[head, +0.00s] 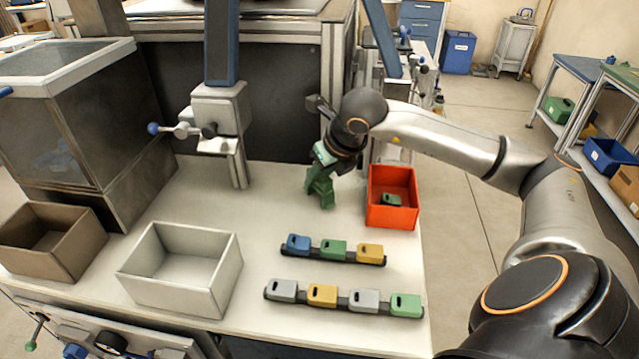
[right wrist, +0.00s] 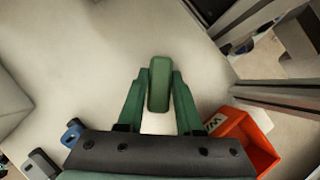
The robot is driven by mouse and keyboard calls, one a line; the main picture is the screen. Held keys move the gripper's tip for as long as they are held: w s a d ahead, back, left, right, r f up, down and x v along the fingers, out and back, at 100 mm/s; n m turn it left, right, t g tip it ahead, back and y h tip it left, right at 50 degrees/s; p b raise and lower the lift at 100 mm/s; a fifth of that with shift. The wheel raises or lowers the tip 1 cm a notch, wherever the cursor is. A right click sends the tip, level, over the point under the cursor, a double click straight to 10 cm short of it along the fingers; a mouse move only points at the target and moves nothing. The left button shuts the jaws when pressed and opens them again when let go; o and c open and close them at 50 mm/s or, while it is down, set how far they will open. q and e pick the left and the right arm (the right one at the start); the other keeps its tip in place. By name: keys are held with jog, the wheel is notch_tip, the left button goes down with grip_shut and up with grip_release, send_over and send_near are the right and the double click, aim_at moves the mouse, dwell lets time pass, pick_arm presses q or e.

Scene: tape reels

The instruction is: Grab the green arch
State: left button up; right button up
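My right gripper (head: 320,190) is low over the white table, left of the red bin. In the right wrist view, its green fingers (right wrist: 159,88) press on both sides of a rounded green piece (right wrist: 159,84), which looks like the green arch. In the head view the piece is hard to tell from the green fingers, and I cannot tell whether it touches the table. Other green pieces sit in the middle of the back row (head: 333,250), at the right end of the front row (head: 405,305) and inside the red bin (head: 390,224). My left gripper is not in view.
A white open box (head: 160,285) and a brown box (head: 75,265) stand on the left. A grey machine post (head: 237,160) with a blue-knobbed lever stands behind. Blue, yellow and grey pieces share the two rows. The table (head: 260,215) is clear left of the gripper.

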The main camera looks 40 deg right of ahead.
grip_shut()
jog(key=shift+r, duration=0.1)
